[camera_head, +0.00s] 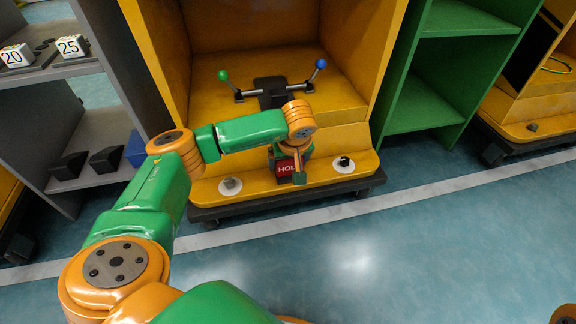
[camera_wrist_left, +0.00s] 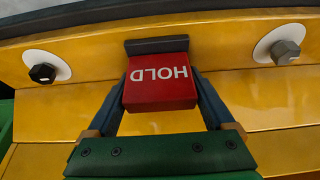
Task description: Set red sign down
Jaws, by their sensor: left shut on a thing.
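The red sign (camera_head: 286,168) with white HOLD lettering is at the front ledge of the yellow cabinet. In the left wrist view the sign (camera_wrist_left: 160,90) sits between both fingers of my left gripper (camera_wrist_left: 158,76), which is shut on it. The lettering appears upside down there. The sign's far edge meets a dark grey block (camera_wrist_left: 156,45) on the ledge; I cannot tell whether it rests on it. In the head view my left gripper (camera_head: 291,163) partly covers the sign. My right gripper is not in view.
White discs with a grey knob (camera_head: 230,185) and a black knob (camera_head: 344,162) flank the sign. Behind, the cabinet holds a green-tipped lever (camera_head: 223,75) and a blue-tipped lever (camera_head: 321,64). A green shelf (camera_head: 424,106) stands right, a grey shelf (camera_head: 98,127) left. The floor in front is clear.

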